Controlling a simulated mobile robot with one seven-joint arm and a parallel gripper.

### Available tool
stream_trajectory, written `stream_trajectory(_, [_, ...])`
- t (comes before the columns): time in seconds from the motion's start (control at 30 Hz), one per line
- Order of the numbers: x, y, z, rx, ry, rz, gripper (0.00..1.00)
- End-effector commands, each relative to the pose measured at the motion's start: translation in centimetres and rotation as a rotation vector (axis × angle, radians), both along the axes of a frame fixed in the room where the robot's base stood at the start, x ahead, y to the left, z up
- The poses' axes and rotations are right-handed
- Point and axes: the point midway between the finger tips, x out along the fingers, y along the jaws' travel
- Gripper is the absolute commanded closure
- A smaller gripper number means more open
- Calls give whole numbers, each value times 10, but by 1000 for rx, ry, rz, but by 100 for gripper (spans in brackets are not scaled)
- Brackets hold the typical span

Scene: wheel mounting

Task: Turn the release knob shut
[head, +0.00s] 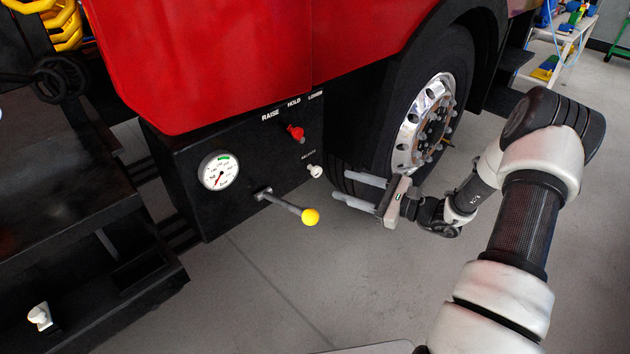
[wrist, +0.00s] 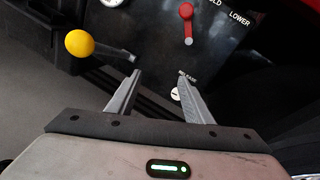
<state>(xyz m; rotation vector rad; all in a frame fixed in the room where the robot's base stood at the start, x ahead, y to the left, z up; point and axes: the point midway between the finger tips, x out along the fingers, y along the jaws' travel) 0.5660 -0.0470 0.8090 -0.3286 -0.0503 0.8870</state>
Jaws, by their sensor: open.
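The release knob (head: 315,171) is a small white knob low on the right of the black control panel, under its RELEASE label. In the wrist view the knob (wrist: 176,93) shows just beside the tip of the right finger, partly hidden by it. My gripper (head: 359,188) is open and empty, its fingers pointing left towards the panel, to the right of the knob and a little lower in the head view. In the wrist view my gripper's two fingers (wrist: 160,82) are spread apart. I cannot tell whether a finger touches the knob.
A red lever (head: 294,132) stands above the knob under RAISE, HOLD and LOWER. A lever with a yellow ball (head: 310,216) sticks out to the lower left. A pressure gauge (head: 220,171) is at the panel's left. The truck wheel (head: 425,120) is close behind my gripper.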

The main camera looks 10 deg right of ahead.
Motion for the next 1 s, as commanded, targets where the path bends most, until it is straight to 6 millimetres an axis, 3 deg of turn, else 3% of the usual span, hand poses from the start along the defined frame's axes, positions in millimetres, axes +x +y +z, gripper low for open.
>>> stream_trajectory(0.03, [4, -17, -33, 64, 24, -78, 53])
stream_trajectory(0.1, [8, -35, -56, 127, 40, -160, 53])
stream_trajectory(0.2, [11, -51, -75, 180, 55, -233, 53])
stream_trajectory(0.33, [15, -55, -81, 202, 59, -263, 53])
stream_trajectory(0.53, [37, -37, -82, 200, 58, -259, 53])
stream_trajectory(1.0, [119, 23, -82, 197, 58, -257, 53])
